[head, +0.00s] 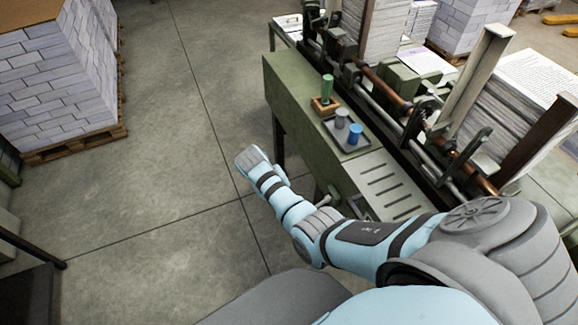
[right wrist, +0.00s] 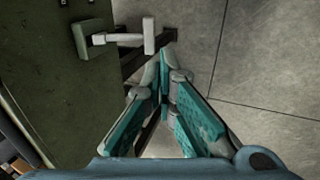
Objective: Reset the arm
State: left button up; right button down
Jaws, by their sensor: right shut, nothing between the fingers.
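My right arm (head: 285,205) reaches from the right of the head view over the floor, just left of the green machine bench. My right gripper (right wrist: 167,72) shows in the right wrist view with its teal-padded fingers brought together at the tips. Nothing is between them. It is over bare concrete floor, beside the bench's green side (right wrist: 60,95). In the head view its fingers cannot be made out. My left gripper is not in view.
The green machine bench (head: 295,110) bears a grey tray (head: 361,146) with a grey cylinder (head: 341,118) and a blue cylinder (head: 355,133). A green cylinder (head: 327,87) stands in a wooden holder. A crank handle (right wrist: 149,36) juts out near my gripper.

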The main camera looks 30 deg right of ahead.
dwell(0.4)
jog(key=w+a+f+n+t+y, duration=0.1)
jog(key=w+a+t, duration=0.15)
jog(key=w, duration=0.35)
jog(key=s+f+n+t+y+b, duration=0.1)
jog(key=s+f, duration=0.1)
jog(key=f, duration=0.3)
jog(key=s+a+f+t+b, duration=0.1)
jog(key=s+f, duration=0.1)
jog(key=f, duration=0.3)
jog(key=s+f+n+t+y, duration=0.1)
jog(key=s+f, duration=0.2)
jog(key=f, duration=0.3)
jog(key=s+d+f+g+b, duration=0.1)
jog(key=s+f, duration=0.4)
jog(key=s, duration=0.7)
jog(key=s+d+f+g+b, duration=0.1)
jog(key=s+f, duration=0.3)
jog(key=s, duration=0.9)
jog(key=s+d+f+g+b, duration=0.1)
jog(key=s+f, duration=0.4)
jog(key=s, duration=0.7)
jog(key=shift+s+d+f+m+g+b, duration=0.2)
jog(key=shift+d+f+m+g+b, duration=0.15)
jog(key=shift+d, duration=0.2)
